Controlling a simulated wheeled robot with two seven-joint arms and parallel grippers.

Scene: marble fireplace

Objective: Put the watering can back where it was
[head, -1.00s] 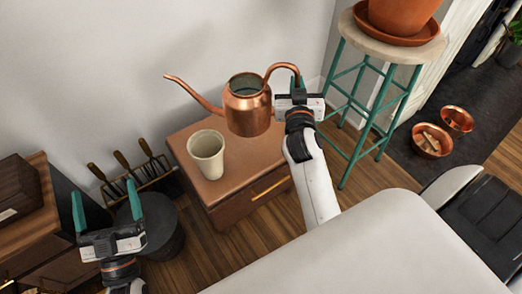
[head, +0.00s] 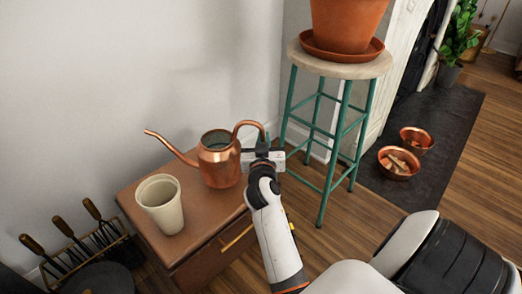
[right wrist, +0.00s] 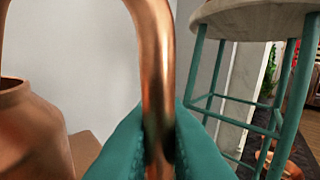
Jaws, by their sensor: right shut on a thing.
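The copper watering can (head: 219,163) is upright over the wooden side cabinet, its long spout pointing left. I cannot tell whether its base touches the top. My right gripper (head: 262,145) is at the can's right side, shut on its curved handle. In the right wrist view the teal fingers (right wrist: 160,145) close on both sides of the copper handle (right wrist: 155,60), and part of the can's body (right wrist: 32,130) shows at the left. A cream cup (head: 162,203) stands on the cabinet (head: 205,238), left of and nearer than the can. My left gripper is outside the head view.
A teal stool (head: 340,70) with a large terracotta pot (head: 347,22) on its saucer stands to the right. Copper bowls (head: 398,162) are on the dark hearth farther right. Fireplace tools (head: 75,245) stand left of the cabinet.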

